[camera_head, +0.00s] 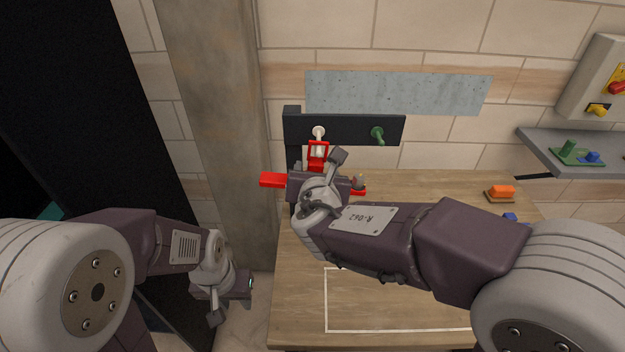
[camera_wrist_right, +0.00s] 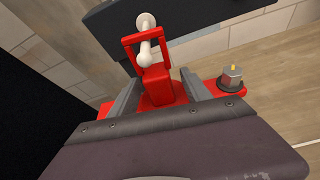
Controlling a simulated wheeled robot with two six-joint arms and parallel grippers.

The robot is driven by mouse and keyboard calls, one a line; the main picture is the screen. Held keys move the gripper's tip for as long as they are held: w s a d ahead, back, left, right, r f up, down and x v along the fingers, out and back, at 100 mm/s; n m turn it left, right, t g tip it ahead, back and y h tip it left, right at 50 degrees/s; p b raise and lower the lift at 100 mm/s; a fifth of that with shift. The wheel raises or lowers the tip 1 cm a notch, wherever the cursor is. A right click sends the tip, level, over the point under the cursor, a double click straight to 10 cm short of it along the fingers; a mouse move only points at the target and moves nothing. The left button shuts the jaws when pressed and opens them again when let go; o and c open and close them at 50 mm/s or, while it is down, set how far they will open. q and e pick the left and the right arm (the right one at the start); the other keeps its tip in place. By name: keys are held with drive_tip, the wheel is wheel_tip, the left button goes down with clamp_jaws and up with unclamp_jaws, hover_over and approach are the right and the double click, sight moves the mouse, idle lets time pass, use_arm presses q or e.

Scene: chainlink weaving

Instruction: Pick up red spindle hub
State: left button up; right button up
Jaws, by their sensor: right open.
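The red spindle hub (camera_wrist_right: 157,84) has a red block body with a square loop on top. In the wrist view the loop frames a white peg; I cannot tell whether it touches the peg. The loop also shows in the head view (camera_head: 318,152) below the black board. My right gripper (camera_wrist_right: 160,95) is open, its two grey fingers on either side of the red body; contact is unclear. In the head view the right gripper (camera_head: 322,180) hides most of the hub. My left gripper (camera_head: 225,300) hangs low left of the table, its fingers unclear.
The black board (camera_head: 350,129) carries a white peg (camera_head: 319,132) and a green peg (camera_head: 377,134). Red arms extend both sides; the right one bears a grey nut-like piece (camera_wrist_right: 232,77). An orange block (camera_head: 501,192) lies on the wooden table (camera_head: 420,187). A grey shelf (camera_head: 560,150) is at right.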

sight(314, 160)
drive_tip(key=x, duration=0.4)
drive_tip(key=shift+s+a+f, duration=0.1)
drive_tip(key=shift+s, duration=0.1)
drive_tip(key=c, duration=0.4)
clamp_jaws()
drive_tip(key=shift+r, duration=0.5)
drive_tip(key=shift+r+p, duration=0.35)
drive_tip(key=shift+r, duration=0.15)
drive_tip(key=s+b, duration=0.1)
drive_tip(key=s, duration=1.7)
drive_tip(key=shift+d+f, duration=0.15)
drive_tip(key=shift+d, duration=0.3)
